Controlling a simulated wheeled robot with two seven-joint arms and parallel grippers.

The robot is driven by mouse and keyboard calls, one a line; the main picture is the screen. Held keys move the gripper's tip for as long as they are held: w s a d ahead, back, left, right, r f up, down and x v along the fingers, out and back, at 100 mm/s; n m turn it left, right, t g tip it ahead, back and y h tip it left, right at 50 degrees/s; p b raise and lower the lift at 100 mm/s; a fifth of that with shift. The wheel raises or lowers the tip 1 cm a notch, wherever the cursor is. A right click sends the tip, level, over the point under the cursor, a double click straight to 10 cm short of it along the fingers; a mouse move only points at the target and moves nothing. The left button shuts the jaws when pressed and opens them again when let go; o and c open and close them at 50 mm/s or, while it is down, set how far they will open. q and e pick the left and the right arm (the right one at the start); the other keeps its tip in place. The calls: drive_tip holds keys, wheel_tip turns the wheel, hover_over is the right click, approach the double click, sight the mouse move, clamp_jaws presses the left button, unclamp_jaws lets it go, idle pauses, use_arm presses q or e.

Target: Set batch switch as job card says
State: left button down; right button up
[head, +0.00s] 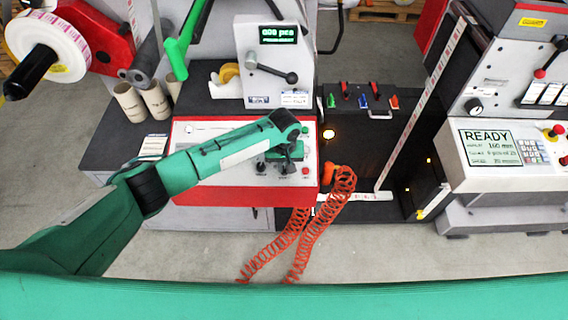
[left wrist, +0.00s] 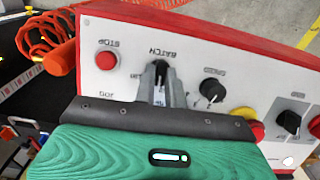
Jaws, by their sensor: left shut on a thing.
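My left gripper (head: 285,162) reaches down over the white, red-edged control panel (head: 190,131). In the left wrist view the fingers (left wrist: 160,88) are shut on the dark knob of the batch switch (left wrist: 162,66), under the label BATCH. The fingers hide much of the knob and its lower markings, so I cannot tell its setting. A white card (head: 152,146) with small print lies at the panel's left; its text is too small to read. My right gripper is not in view.
On the panel are a red stop button (left wrist: 106,60), the speed knob (left wrist: 213,90), a red button on yellow (left wrist: 247,122) and another black knob (left wrist: 289,122). An orange handle (left wrist: 58,60) with a coiled hose hangs beside the panel. A counter display (head: 278,34) stands behind.

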use_arm(q)
drive_tip(key=m+p, duration=0.1)
drive_tip(key=m, duration=0.2)
drive_tip(key=m+y, duration=0.1)
drive_tip(key=m, duration=0.2)
drive_tip(key=shift+s+d+y+p, duration=0.1)
drive_tip(key=shift+d+y+p, duration=0.1)
drive_tip(key=shift+y+p, duration=0.15)
drive_tip(key=m, duration=0.3)
drive_tip(key=m+t+y+p, duration=0.1)
drive_tip(key=m, duration=0.1)
drive_tip(key=shift+s+d+f+m, duration=0.1)
drive_tip(key=shift+s+f+m, duration=0.05)
drive_tip(key=shift+m, duration=0.25)
drive_tip(key=c, duration=1.5)
unclamp_jaws()
drive_tip(key=shift+o, duration=0.2)
drive_tip(key=b+v, duration=0.3)
drive_tip(key=v, duration=1)
drive_tip(key=shift+s+r, duration=0.25)
drive_tip(key=shift+r, duration=0.15)
